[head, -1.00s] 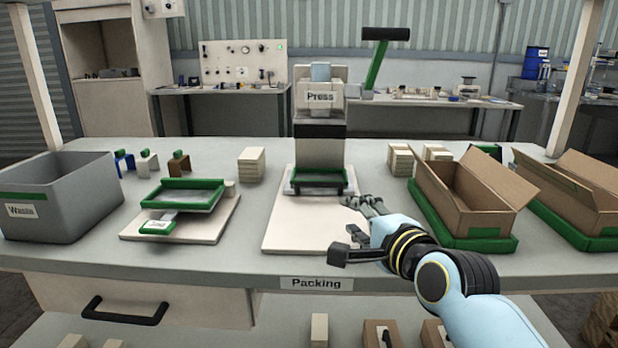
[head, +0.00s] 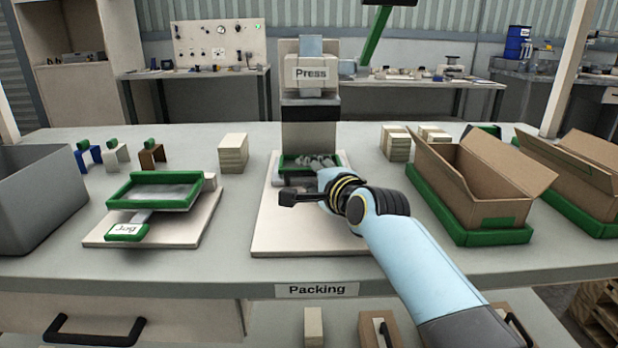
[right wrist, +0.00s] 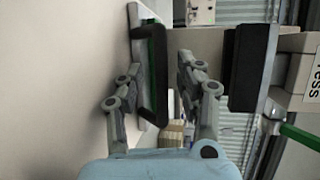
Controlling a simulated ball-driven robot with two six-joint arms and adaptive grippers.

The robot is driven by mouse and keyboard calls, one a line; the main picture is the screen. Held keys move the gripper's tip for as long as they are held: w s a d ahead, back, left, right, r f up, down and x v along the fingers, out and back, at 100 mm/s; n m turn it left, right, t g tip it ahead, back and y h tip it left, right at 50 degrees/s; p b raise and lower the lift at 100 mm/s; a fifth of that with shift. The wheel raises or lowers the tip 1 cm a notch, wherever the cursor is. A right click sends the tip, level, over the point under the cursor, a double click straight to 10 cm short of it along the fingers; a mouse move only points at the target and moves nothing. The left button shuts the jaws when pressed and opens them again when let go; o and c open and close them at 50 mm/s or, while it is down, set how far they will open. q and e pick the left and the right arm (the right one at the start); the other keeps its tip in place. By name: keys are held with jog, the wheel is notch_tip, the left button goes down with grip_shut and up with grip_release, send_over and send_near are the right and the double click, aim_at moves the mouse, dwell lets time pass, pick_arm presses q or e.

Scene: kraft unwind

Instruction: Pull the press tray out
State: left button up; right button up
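The press tray (head: 287,160), with a green rim, sits at the foot of the press (head: 310,110), above a pale base board (head: 300,235). My right gripper (head: 316,162) is at the tray's front, its grey fingers over the front edge and partly hidden by my own wrist. In the right wrist view, the tray's dark front bar with a green edge (right wrist: 157,75) lies between the two fingers of my right gripper (right wrist: 160,68). The fingers are apart, with a gap showing beside the bar. My left gripper is not in view.
A green-rimmed jig tray (head: 155,190) stands left of the base board, with a grey bin (head: 35,200) further left. An open cardboard box (head: 470,185) in a green tray stands at right. Stacked pale blocks (head: 233,152) stand left of the press. The board's front is clear.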

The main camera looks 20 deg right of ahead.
jog(key=shift+w+f, duration=0.1)
jog(key=shift+w, duration=0.4)
jog(key=shift+c, duration=0.2)
grip_shut()
jog(key=shift+s, duration=0.1)
